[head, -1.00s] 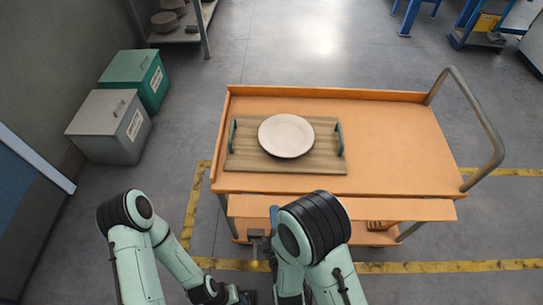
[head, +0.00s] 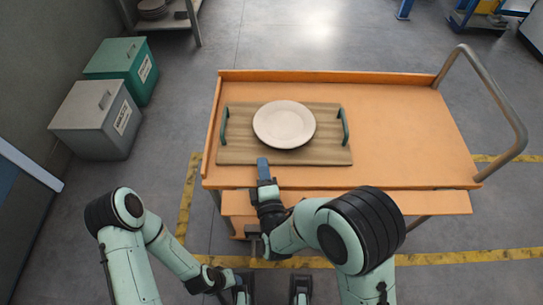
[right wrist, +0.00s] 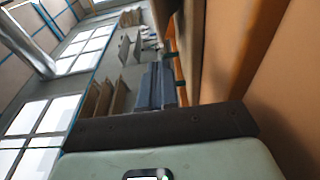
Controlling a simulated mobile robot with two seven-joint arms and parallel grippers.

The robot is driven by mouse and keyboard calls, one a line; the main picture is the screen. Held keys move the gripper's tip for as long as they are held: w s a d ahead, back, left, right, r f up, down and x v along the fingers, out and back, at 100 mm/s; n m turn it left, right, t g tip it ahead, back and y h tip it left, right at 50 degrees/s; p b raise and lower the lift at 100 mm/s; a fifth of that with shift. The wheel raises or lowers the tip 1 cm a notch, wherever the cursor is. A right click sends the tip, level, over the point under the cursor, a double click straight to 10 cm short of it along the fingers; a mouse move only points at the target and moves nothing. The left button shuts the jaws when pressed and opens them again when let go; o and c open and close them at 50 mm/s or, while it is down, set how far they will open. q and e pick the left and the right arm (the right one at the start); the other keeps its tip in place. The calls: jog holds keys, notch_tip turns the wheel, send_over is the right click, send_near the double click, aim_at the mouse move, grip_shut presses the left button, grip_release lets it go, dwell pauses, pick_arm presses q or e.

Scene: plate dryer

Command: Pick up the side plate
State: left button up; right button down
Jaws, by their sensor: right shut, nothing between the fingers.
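The side plate (head: 284,124), round and off-white, lies on a wooden tray (head: 240,152) with two green handles. The tray is on the orange cart's top. My right gripper (head: 263,164) is at the tray's front edge, left of and nearer than the plate, apart from it. Its blue fingers are shut with nothing between them; they also show in the right wrist view (right wrist: 157,85). The plate cannot be made out in the right wrist view.
The orange cart (head: 405,130) has free top space right of the tray and a grey handle (head: 497,95) at its right end. A grey bin (head: 95,120) and a green bin (head: 122,68) stand on the floor at the left.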

aim_at(283, 148)
pick_arm(q)
jog(key=shift+w+a+f, duration=0.2)
jog(key=shift+w+f, duration=0.15)
pick_arm(e)
jog(key=shift+w+d, duration=0.35)
jog(key=shift+w, duration=0.3)
jog(key=shift+w+d, duration=0.4)
jog(key=shift+w, duration=0.2)
jog(key=shift+w+d, duration=0.35)
jog(key=shift+w, duration=0.3)
jog(key=w+d, duration=0.1)
jog(key=w, duration=0.1)
jog(key=w+d, duration=0.2)
jog(key=shift+w, duration=0.25)
